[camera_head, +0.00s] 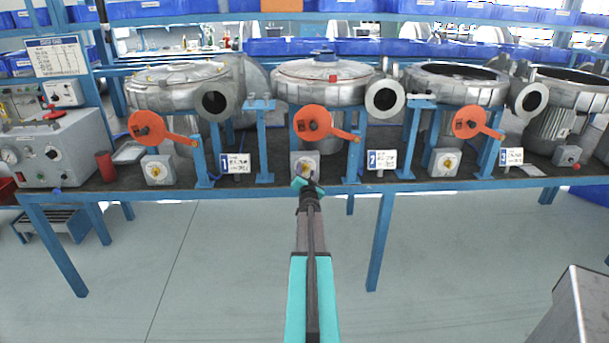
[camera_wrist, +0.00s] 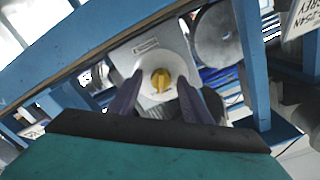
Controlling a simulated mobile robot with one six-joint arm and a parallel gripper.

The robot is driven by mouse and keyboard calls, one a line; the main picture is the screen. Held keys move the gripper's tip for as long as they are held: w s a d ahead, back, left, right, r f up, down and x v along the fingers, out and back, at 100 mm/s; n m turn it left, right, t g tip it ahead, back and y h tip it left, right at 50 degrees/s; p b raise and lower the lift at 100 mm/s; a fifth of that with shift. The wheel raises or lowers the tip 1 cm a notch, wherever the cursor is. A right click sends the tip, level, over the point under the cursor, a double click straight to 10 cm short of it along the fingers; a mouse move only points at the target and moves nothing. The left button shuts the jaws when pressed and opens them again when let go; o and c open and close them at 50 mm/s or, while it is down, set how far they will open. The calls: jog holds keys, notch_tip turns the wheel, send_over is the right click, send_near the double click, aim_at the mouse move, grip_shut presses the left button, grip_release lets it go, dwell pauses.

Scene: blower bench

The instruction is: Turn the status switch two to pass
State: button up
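The status switch (camera_head: 305,167) is a grey box on the bench front, left of the label plate numbered 2 (camera_head: 381,160). In the wrist view its yellow knob (camera_wrist: 161,81) sits on a round pale dial on the light box face (camera_wrist: 150,48). The knob's ridge runs nearly upright in that view. My gripper (camera_head: 309,186) is in front of this switch and covers its lower part in the head view. In the wrist view the two dark fingers of my gripper (camera_wrist: 160,88) stand apart, one on each side of the knob, with gaps. I cannot read the dial's pass mark.
Similar switch boxes stand to the left (camera_head: 158,170) and right (camera_head: 445,163). Orange discs with arms (camera_head: 312,123) and blue posts (camera_head: 261,145) flank the switch. Metal blower housings (camera_head: 322,82) stand behind. A grey box (camera_head: 575,312) is at lower right. The floor before the bench is clear.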

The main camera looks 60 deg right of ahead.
jog(key=shift+s+a, duration=0.1)
jog(key=shift+a, duration=0.05)
jog(key=b+v, duration=0.1)
jog(key=v, duration=1.2)
jog(key=shift+a+b, duration=0.2)
jog(key=shift+b, duration=0.2)
jog(key=shift+s, duration=0.15)
dwell(0.4)
